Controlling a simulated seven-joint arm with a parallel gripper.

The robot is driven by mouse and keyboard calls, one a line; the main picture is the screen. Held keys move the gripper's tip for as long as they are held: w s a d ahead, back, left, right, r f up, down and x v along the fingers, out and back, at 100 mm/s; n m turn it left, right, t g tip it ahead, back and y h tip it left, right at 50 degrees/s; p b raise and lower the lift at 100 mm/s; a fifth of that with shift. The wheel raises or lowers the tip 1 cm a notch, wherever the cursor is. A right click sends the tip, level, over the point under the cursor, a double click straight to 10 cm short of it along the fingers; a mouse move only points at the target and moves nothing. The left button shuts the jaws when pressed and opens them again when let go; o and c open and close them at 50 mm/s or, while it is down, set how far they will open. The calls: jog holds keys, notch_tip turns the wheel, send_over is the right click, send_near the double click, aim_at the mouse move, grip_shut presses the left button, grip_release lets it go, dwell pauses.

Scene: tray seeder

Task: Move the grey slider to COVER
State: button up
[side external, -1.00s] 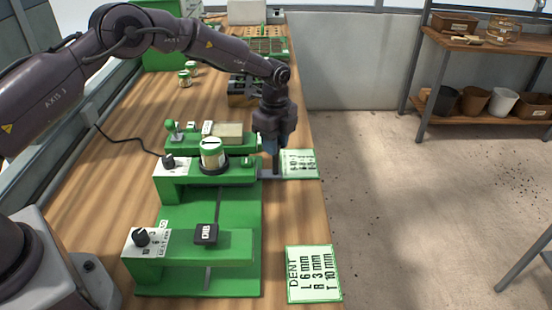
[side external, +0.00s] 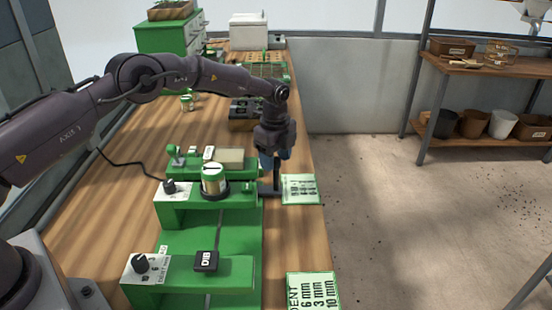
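My gripper (side external: 273,163), with bluish fingers, points down at the right end of the rear green bridge (side external: 205,201). A dark upright post (side external: 277,178) shows just below the fingers, rising from a short dark grey bar that sticks out of the bridge's right side. This post and bar look like the grey slider, but I cannot be sure. The fingers overlap the post's top in this view; I cannot tell whether they touch or grip it. No COVER mark is legible.
A white-and-green can (side external: 213,180) and a dark knob (side external: 169,188) stand on the rear bridge. Printed cards (side external: 300,188) lie at the bench's right edge. A shelf of pots (side external: 472,125) stands right.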

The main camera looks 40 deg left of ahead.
jog(key=shift+d, duration=0.15)
jog(key=shift+r, duration=0.4)
notch_tip(320, 180, up, 12)
dwell(0.3)
